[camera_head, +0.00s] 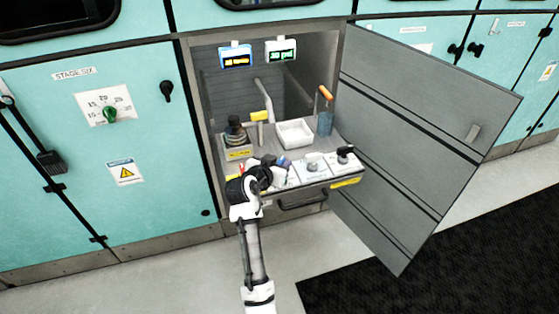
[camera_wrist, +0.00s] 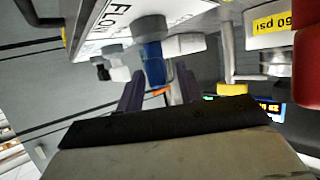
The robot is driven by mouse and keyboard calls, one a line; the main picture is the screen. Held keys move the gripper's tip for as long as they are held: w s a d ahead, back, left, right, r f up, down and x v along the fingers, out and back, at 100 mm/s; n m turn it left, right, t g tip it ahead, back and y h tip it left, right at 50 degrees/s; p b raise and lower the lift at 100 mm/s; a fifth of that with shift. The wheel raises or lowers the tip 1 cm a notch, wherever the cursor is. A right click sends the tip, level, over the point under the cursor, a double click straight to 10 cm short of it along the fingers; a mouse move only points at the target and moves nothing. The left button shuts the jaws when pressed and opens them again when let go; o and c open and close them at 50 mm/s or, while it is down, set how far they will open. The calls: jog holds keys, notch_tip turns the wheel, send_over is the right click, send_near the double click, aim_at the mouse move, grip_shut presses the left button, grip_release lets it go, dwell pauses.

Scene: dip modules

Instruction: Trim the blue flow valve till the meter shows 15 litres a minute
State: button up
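The blue flow valve (camera_wrist: 153,62) is a blue knob by a white panel lettered "FLO…" in the upside-down wrist view. In the head view a small blue part (camera_head: 284,161) shows just beyond my gripper (camera_head: 272,164). In the wrist view my gripper (camera_wrist: 158,92) has its two fingers apart, one on each side of the knob. A gap shows on the right side; contact on the left cannot be told. A blue-framed meter (camera_head: 236,60) with orange characters hangs at the upper left of the cabinet. Its reading is too small to tell.
A white-framed green display (camera_head: 281,54) hangs beside the meter. A black-handled valve (camera_head: 345,152) is at right. The open grey door (camera_head: 425,130) bounds the right.

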jog(key=shift+w+d+f, duration=0.1)
jog(key=shift+w+d, duration=0.05)
jog(key=shift+w, duration=0.15)
grip_shut()
jog(key=shift+f+m+g+h+b, duration=0.3)
jog(key=shift+m+h+b, duration=0.45)
jog(key=shift+b, duration=0.35)
jog(key=shift+r+m+g+h+b, duration=0.15)
jog(key=shift+m+g+h+b, duration=0.45)
jog(key=shift+m+h+b, duration=0.2)
jog(key=shift+r+m+g+h, duration=0.15)
jog(key=shift+m+g+h, duration=0.1)
jog(key=shift+g, duration=0.05)
grip_release()
